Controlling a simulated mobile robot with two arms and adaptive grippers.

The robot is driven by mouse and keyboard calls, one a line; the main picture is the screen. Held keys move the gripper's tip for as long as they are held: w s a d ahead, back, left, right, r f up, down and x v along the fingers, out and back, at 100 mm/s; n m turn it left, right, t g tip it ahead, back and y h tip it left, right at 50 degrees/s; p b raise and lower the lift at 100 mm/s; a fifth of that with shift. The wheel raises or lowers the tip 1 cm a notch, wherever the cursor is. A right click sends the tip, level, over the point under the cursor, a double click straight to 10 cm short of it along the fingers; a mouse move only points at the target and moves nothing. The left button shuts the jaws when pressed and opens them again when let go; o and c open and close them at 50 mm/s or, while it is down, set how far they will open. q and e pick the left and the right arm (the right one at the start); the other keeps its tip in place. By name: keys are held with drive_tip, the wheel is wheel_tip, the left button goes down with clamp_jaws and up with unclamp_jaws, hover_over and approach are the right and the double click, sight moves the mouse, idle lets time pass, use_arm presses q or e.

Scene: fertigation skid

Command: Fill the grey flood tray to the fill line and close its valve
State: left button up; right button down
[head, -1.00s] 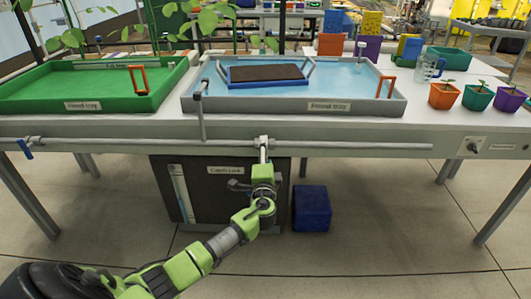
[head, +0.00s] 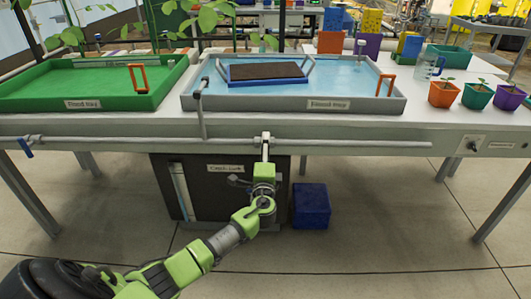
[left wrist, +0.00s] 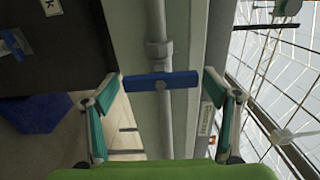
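The grey flood tray (head: 285,104) stands on the bench with blue water (head: 345,76) across its floor. A blue seedling tray with dark soil (head: 266,72) sits in the water. I cannot make out a fill line. In the left wrist view, a blue valve handle (left wrist: 160,80) lies crosswise over a grey pipe (left wrist: 157,35). My left gripper (head: 265,140) is at the bench-front pipe below the grey tray. In the wrist view its fingers (left wrist: 161,79) are spread, one at each end of the handle; I cannot tell if they touch it. My right gripper is not in view.
A green flood tray (head: 85,105) stands at left, with another blue valve handle (head: 25,148) below it. A dark catch tank (head: 225,205) and a blue box (head: 311,206) are under the bench. Potted seedlings (head: 444,94) and a clear jug (head: 428,66) stand at right.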

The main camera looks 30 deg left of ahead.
use_arm(q)
drive_tip(key=v, duration=1.2)
drive_tip(key=shift+s+f, duration=0.1)
idle(1.4)
